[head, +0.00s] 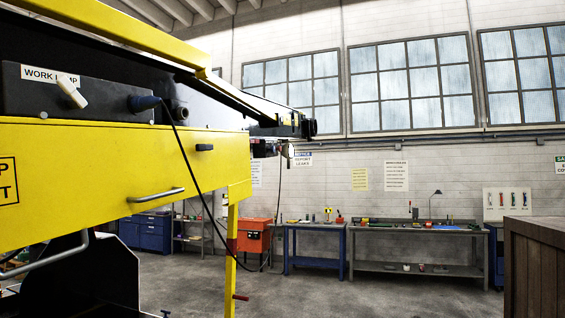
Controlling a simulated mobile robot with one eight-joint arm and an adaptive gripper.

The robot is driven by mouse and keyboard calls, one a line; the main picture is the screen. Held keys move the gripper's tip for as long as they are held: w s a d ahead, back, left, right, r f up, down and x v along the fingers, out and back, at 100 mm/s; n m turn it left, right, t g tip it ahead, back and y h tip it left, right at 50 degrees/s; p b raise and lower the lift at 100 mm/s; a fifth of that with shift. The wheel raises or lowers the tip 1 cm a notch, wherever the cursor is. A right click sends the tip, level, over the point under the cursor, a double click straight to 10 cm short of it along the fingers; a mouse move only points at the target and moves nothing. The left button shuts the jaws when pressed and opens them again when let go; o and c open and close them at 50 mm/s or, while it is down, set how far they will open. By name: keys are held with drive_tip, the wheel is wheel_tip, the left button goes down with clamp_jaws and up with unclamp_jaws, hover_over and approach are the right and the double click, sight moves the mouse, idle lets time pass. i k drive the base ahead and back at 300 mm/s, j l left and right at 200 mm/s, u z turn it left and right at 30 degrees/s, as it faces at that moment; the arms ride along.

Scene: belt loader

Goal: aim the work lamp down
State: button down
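A black box (30,98) on the side of the yellow belt loader (90,160) carries a white label reading WORK LAMP (36,75). A white lever (72,91) stands at the label, tilted with its upper end to the left, and covers part of the lettering. A blue plug (145,103) sits at the box's right end with a black cable hanging from it. I cannot clearly make out the lamp head or where it points; small dark parts (285,146) hang under the boom's far end. My gripper is not in view.
A yellow post (233,235) stands below the loader, with a handle bar (155,195) on the panel. An orange cabinet (254,236), blue bench (318,264) and grey workbench (418,268) line the back wall. A brown crate (535,262) stands at right. The middle floor is clear.

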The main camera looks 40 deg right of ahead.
sight(287, 149)
drive_tip(key=l, duration=1.65)
drive_tip(key=i+l, duration=0.15)
drive_tip(key=l, duration=0.25)
drive_tip(key=i+l, duration=0.2)
drive_tip(key=l, duration=0.2)
drive_tip(key=i+l, duration=0.15)
drive_tip(key=l, duration=0.25)
drive_tip(key=i+l, duration=0.2)
drive_tip(key=l, duration=0.2)
drive_tip(key=i+l, duration=0.15)
drive_tip(key=l, duration=0.25)
drive_tip(key=i+l, duration=0.2)
drive_tip(key=l, duration=0.2)
drive_tip(key=i+l, duration=0.15)
drive_tip(key=l, duration=0.25)
